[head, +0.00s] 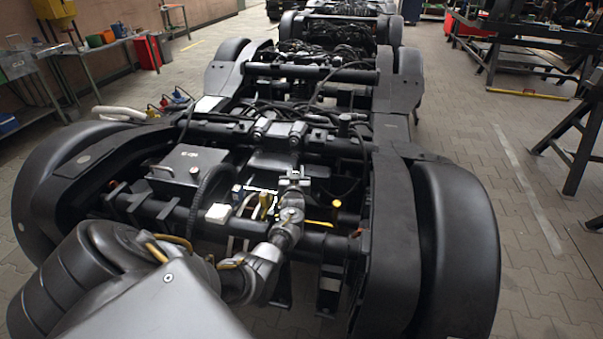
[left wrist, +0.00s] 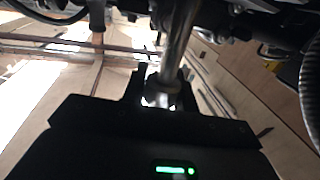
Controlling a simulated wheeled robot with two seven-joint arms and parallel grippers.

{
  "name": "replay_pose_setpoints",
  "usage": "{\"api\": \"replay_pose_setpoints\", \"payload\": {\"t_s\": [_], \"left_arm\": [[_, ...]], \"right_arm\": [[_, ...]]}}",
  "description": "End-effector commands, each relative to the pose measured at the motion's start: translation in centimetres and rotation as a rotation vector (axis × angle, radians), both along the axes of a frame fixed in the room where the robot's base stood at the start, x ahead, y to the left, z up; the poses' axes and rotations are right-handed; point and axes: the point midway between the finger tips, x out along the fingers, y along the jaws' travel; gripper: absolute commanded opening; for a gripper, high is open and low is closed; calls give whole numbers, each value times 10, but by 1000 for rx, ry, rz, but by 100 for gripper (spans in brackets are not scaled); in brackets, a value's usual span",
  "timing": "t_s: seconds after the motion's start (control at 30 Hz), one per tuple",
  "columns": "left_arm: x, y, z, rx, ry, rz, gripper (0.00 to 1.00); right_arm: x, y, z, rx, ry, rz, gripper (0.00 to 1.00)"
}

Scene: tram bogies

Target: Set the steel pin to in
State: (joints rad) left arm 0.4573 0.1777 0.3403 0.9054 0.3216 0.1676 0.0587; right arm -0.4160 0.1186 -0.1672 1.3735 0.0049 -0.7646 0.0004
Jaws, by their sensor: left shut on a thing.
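My left arm comes in from the lower left in the head view. Its gripper (head: 291,208) is at the near end of the bogie, among the dark cross tubes. In the left wrist view the dark jaws of my left gripper (left wrist: 160,96) are shut around the end of a bright steel rod, which looks like the steel pin (left wrist: 181,40). The rod runs from the jaws up toward dark bogie parts at the top. The jaws hide its gripped end. How far the pin sits in its seat cannot be told. My right gripper is not in view.
The bogie frame (head: 392,215) has wheel covers on both sides, with a grey box (head: 188,168) and hoses close left of the gripper. A workbench with pots (head: 108,37) stands at the left.

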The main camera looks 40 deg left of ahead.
Motion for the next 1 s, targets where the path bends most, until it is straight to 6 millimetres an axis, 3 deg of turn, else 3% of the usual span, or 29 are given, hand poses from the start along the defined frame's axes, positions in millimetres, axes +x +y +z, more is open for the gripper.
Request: {"api": "replay_pose_setpoints", "payload": {"t_s": [0.1, 0.4, 0.43, 0.57, 0.9, 1.0], "left_arm": [[-12, 20, 0, 2, 3, 4, 0], [-16, 26, 0, 1, 3, 8, 0], [-16, 26, 0, 1, 3, 8, 33], [-15, 25, 0, 2, 3, 7, 50], [-15, 19, 0, 1, 2, 0, 50], [-23, 12, 1, 1, 2, 0, 50]], "right_arm": [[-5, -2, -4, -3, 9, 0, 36], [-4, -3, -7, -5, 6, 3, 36], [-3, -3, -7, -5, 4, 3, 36], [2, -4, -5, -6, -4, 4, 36], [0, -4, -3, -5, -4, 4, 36], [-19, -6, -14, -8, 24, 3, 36]]}}
